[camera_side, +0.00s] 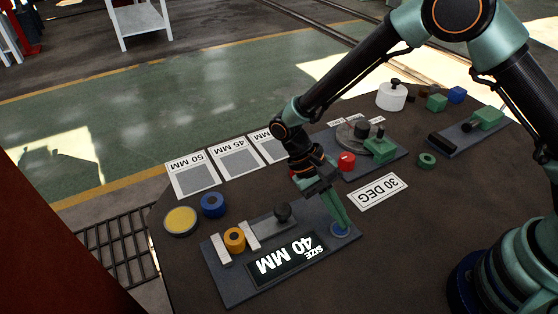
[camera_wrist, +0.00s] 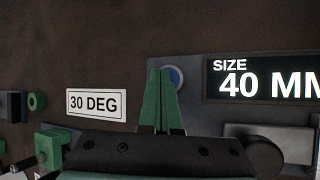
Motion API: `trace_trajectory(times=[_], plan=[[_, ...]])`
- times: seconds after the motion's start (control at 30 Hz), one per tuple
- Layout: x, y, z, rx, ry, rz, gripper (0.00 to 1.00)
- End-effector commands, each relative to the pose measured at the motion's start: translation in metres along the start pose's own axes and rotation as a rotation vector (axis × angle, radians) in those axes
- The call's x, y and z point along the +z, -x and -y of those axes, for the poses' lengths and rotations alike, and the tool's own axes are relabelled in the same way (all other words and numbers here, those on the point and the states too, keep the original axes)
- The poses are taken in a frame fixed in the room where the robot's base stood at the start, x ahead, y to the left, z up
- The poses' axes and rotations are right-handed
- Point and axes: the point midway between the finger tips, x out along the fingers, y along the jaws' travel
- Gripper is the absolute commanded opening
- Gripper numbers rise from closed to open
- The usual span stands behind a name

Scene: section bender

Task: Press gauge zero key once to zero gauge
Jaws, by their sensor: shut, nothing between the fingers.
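The gauge is a dark grey plate (camera_side: 228,284) at the front of the table. Its display (camera_side: 287,259) reads "SIZE 40 MM" and also shows in the wrist view (camera_wrist: 265,78). The zero key is a round blue button (camera_side: 340,230) at the plate's right end; the wrist view shows part of it (camera_wrist: 177,76) behind the fingertips. My gripper (camera_side: 346,226) is shut and empty, its green fingers pointing down with the tips at the key. They also show in the wrist view (camera_wrist: 161,72). I cannot tell whether the tips touch the key or whether it is pressed down.
An orange ring (camera_side: 235,240) sits on the gauge between pale blocks. A blue ring (camera_side: 213,205) and a yellow-topped tin (camera_side: 181,221) stand left. A "30 DEG" card (camera_side: 378,192) lies right of my gripper. Behind it is a bender with a red knob (camera_side: 346,161). Size-marked cards (camera_side: 194,180) line the back edge.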

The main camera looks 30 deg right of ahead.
Motion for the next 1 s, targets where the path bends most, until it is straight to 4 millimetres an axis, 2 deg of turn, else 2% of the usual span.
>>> trace_trajectory(times=[1.0], plan=[[0.008, 0.014, -0.007, -0.001, 0.000, 0.000, 0.00]])
